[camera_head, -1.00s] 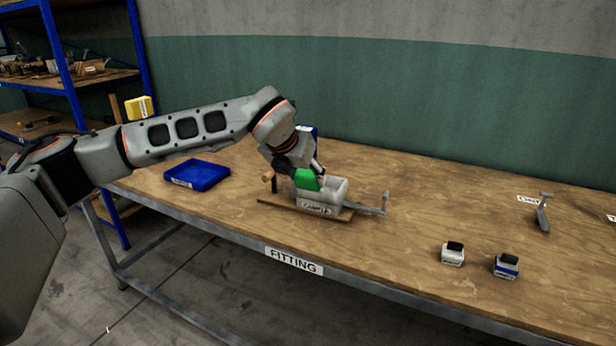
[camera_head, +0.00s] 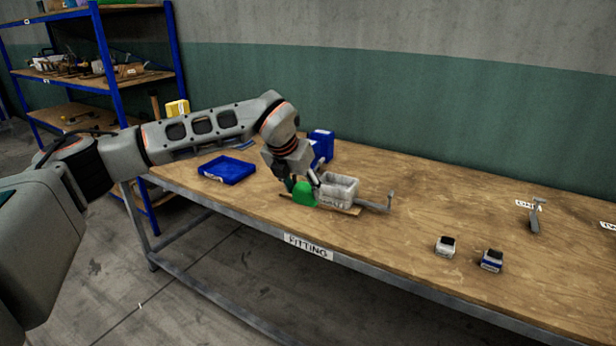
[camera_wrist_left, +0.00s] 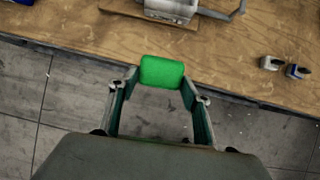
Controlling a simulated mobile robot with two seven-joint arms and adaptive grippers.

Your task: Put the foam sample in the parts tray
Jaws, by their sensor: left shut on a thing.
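The green foam sample (camera_head: 304,194) is held by my left gripper (camera_head: 304,183), just left of and in front of the press. In the left wrist view the same foam (camera_wrist_left: 162,72) sits between the two fingertips (camera_wrist_left: 162,84), with the table's front edge behind it. The press (camera_head: 340,187) is a pale grey box on a wooden board, with a metal lever on its right. A shallow blue tray (camera_head: 248,174), which looks like the parts tray, lies on the table left of the gripper; its inside looks empty. My right gripper is not in view.
A taller blue bin (camera_head: 321,143) stands behind my left gripper. Two small blocks, one grey (camera_head: 445,247) and one blue and white (camera_head: 491,261), sit at the right front. A metal lever tool (camera_head: 536,216) stands farther right. Bare table lies between.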

